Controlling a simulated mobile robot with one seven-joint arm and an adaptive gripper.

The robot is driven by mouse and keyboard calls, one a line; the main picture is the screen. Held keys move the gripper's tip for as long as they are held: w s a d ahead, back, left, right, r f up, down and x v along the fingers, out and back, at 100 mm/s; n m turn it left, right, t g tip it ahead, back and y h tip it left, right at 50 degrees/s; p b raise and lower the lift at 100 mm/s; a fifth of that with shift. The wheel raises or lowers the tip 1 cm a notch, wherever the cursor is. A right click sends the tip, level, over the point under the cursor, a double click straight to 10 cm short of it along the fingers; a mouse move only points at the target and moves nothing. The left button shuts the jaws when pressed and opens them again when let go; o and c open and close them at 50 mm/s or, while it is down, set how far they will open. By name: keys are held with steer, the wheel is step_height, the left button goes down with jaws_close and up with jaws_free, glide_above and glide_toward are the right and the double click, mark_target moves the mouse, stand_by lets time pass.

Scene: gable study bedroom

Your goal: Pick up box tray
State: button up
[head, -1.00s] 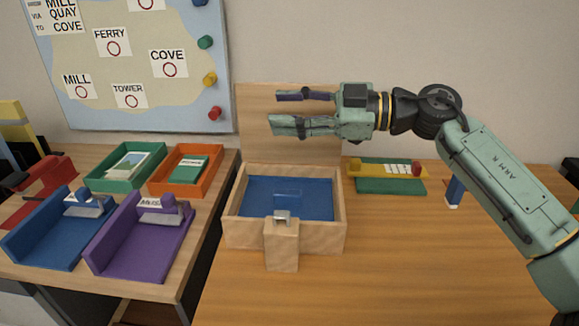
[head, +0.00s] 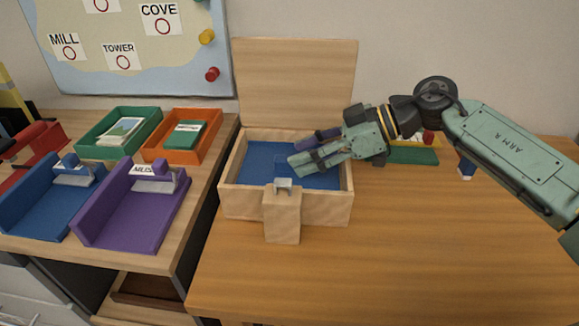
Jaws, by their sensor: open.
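The box tray (head: 258,158) is a blue insert inside an open wooden box (head: 235,200), with a small blue upright tab (head: 283,165) near its middle. The lid (head: 295,80) stands raised at the back. My gripper (head: 292,156) reaches in from the right over the box opening, its fingers apart and pointing left. Its fingertips are near the tab. I cannot tell whether they touch it. The gripper hides the right part of the tray. A wooden block with a metal latch (head: 284,186) stands at the box's front.
On the left desk are a green tray (head: 92,145), an orange tray (head: 203,148), a blue holder (head: 40,205) and a purple holder (head: 125,220). A green and yellow item (head: 415,156) lies behind my gripper. The table's front right is clear.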

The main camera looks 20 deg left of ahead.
mark_target(289, 165)
steer(key=shift+x, duration=1.2)
steer(key=shift+c, duration=0.5)
jaws_close()
